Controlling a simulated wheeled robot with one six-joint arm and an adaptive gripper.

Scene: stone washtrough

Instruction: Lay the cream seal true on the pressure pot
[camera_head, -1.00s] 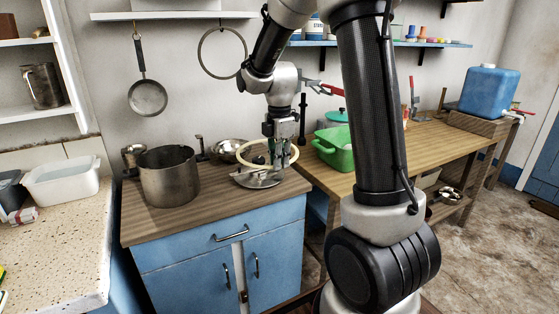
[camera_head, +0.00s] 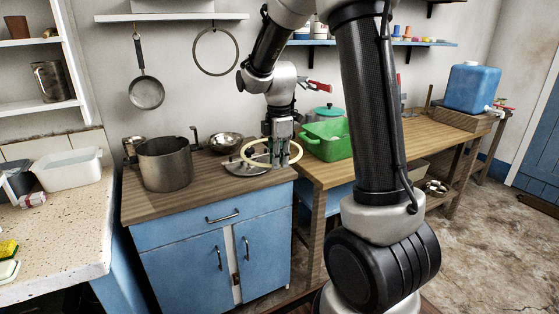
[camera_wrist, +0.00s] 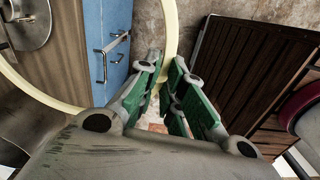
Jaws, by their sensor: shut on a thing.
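The cream seal (camera_head: 250,165) is a thin pale ring. My gripper (camera_head: 282,160) is shut on its right side and holds it roughly level above the wooden top of the blue cabinet. In the wrist view the seal (camera_wrist: 172,25) passes between my green-padded fingers (camera_wrist: 165,85). The pressure pot (camera_head: 166,165) is a grey metal pot standing open, upright and empty-looking on the left of the same top. The seal is to the right of it, apart. A flat metal lid (camera_head: 236,167) lies on the top, partly behind the seal; it also shows in the wrist view (camera_wrist: 28,22).
A dark ring (camera_head: 214,52) and a pan (camera_head: 146,93) hang on the wall. A green tub (camera_head: 328,140) stands on the bench at right. Bare wood lies in front of the lid.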

